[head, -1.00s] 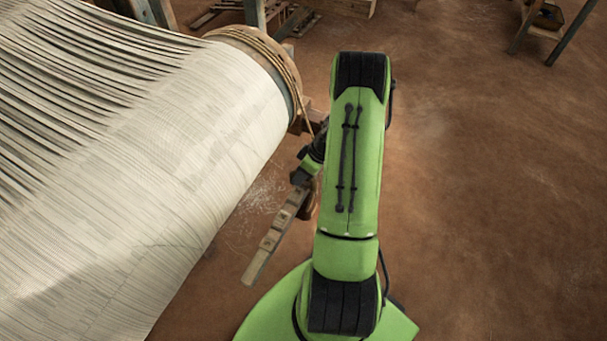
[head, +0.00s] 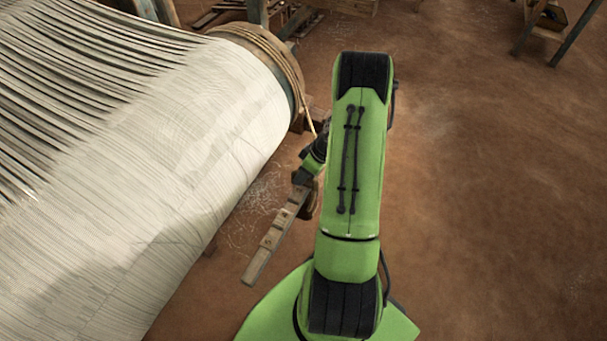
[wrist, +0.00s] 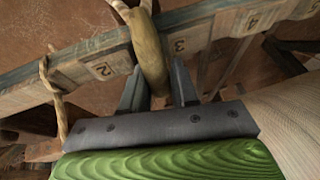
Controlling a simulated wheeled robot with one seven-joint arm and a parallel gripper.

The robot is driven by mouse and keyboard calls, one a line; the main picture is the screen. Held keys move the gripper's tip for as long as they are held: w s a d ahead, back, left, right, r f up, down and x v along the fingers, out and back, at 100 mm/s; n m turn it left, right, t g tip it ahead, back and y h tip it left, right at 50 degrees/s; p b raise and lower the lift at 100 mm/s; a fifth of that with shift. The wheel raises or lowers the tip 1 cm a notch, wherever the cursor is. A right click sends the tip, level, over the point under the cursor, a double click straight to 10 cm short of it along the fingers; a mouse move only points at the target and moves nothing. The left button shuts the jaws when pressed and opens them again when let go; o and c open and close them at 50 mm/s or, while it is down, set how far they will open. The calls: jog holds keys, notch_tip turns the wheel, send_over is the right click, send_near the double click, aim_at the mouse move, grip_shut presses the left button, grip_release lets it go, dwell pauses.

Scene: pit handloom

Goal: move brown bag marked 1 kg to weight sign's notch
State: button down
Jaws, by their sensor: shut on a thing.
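My gripper (wrist: 158,92) is shut on a tan-brown, rounded thing (wrist: 149,52), which seems to be the brown bag. Only part of it shows between the fingers, and no 1 kg mark is visible. It is against or just in front of a wooden beam (wrist: 205,38), between the beam's labels 2 and 3; I cannot tell if they touch. In the head view the beam (head: 262,252) slants down and left from my gripper (head: 301,182), which is small and partly hidden by my arm. I cannot make out a weight sign.
A rope loop (wrist: 45,75) hangs around the beam left of label 2. The pale warp (head: 170,190) fills the left of the head view, with a rope-wound roller end (head: 282,62) behind. Open earth floor (head: 490,200) lies to the right.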

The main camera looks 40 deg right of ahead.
jog(key=c, duration=0.8)
grip_release()
jog(key=shift+s+f, duration=0.1)
jog(key=p+v, duration=0.4)
jog(key=v, duration=1.1)
jog(key=shift+r+p, duration=0.3)
jog(key=shift+r, duration=0.1)
